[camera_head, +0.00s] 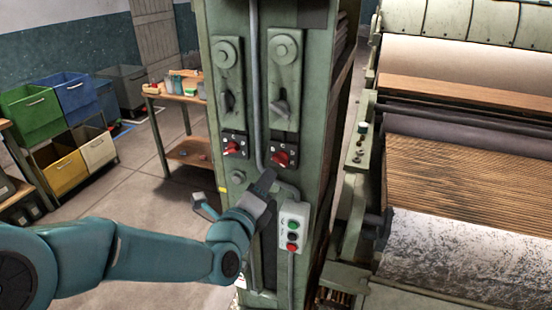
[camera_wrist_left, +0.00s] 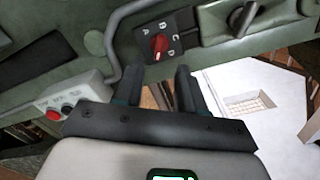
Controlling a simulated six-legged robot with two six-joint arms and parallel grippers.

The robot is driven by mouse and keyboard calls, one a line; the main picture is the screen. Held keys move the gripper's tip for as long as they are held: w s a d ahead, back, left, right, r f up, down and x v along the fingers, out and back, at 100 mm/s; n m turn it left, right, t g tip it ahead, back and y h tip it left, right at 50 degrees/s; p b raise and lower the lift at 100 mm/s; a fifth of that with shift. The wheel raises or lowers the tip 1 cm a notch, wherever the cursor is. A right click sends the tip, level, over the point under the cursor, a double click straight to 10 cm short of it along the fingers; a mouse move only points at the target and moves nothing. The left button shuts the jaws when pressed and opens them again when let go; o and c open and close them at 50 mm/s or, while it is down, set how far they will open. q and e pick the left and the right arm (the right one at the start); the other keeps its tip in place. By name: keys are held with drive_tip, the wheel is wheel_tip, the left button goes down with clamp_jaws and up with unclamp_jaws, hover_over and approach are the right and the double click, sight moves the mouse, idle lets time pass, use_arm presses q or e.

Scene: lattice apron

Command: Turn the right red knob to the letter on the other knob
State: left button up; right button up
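The right red knob (camera_head: 283,157) sits on a black plate on the green machine column. It shows closer in the left wrist view (camera_wrist_left: 159,46), with letters A, B, C and D around it; I cannot tell for sure which letter it points to. The left red knob (camera_head: 233,147) sits on its own black plate beside it; its letters are too small to read. My left gripper (camera_head: 235,197) is open and empty, below the knobs. In the wrist view its two fingers (camera_wrist_left: 158,88) stand apart, just short of the knob plate, not touching it. My right gripper is not in view.
A button box (camera_head: 292,228) with green and red buttons juts out below the right knob. A grey conduit (camera_head: 257,90) runs between the knobs. Levers (camera_head: 281,105) sit above them. A roller machine (camera_head: 455,170) stands right; a wooden table (camera_head: 185,100) and bins (camera_head: 75,95) stand left.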

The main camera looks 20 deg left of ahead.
sight(277, 161)
use_arm(q)
drive_tip(key=w+p, duration=0.2)
drive_tip(key=w, duration=0.5)
drive_tip(key=shift+w+d, duration=0.15)
drive_tip(key=shift+d, duration=0.05)
drive_tip(key=shift+w+a+p, duration=0.1)
drive_tip(key=shift+w+p, duration=0.2)
drive_tip(key=shift+w, duration=0.25)
drive_tip(key=shift+w, duration=0.1)
drive_tip(key=shift+c, duration=1.3)
clamp_jaws()
